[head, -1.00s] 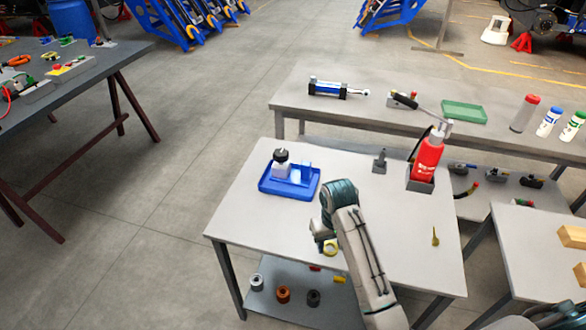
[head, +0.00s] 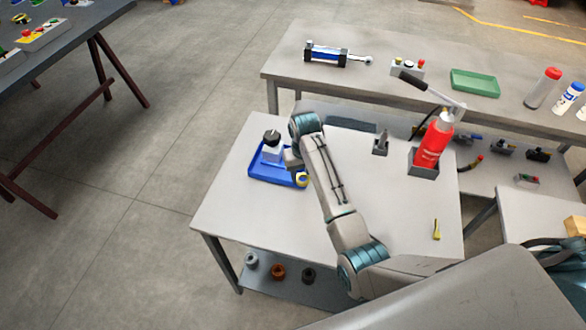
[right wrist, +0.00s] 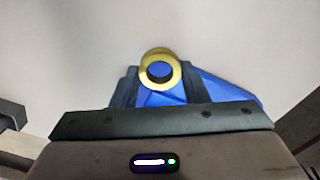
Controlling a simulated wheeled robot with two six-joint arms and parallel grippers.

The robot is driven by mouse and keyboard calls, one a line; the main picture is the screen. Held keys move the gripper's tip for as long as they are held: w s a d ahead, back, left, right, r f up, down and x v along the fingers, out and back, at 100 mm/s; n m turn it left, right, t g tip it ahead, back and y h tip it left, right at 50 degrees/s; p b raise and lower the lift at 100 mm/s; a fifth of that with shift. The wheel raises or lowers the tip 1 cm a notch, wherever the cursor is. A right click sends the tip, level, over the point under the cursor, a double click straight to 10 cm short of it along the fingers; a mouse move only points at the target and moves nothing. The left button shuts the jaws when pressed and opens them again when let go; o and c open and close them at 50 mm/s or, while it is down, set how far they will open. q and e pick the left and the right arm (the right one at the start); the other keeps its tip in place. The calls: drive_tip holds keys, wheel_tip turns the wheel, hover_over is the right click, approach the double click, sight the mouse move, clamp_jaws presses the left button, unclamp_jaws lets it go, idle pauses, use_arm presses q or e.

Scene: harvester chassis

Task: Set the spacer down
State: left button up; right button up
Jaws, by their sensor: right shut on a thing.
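The spacer (head: 301,180) is a short gold-yellow ring. It shows face-on in the right wrist view (right wrist: 146,76), with blue visible through its hole. My right gripper (head: 296,166) is shut on it, between the dark fingers (right wrist: 158,86). The spacer is over the front right corner of the blue tray (head: 262,176); I cannot tell whether it touches the tray. The tray also shows behind the fingers in the right wrist view (right wrist: 222,93). My left gripper is not in view.
A yellow item (head: 436,229) lies at right.

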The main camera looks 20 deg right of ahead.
drive_tip(key=w, duration=0.1)
drive_tip(key=w+a, duration=0.1)
drive_tip(key=shift+w, duration=0.4)
drive_tip(key=shift+w+a, duration=0.15)
drive_tip(key=shift+w, duration=0.2)
drive_tip(key=shift+w+a+f+p, duration=0.15)
drive_tip(key=shift+w+p, duration=0.15)
drive_tip(key=shift+w, duration=0.15)
wheel_tip(320, 180, down, 3)
drive_tip(key=shift+p, duration=0.7)
drive_tip(key=shift+f, duration=0.2)
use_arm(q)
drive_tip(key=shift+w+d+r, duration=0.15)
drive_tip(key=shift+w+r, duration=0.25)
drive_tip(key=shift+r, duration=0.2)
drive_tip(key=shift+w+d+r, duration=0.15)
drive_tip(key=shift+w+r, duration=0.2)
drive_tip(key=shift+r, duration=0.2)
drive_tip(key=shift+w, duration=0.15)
use_arm(e)
drive_tip(key=shift+f, duration=0.25)
drive_tip(key=o, duration=0.8)
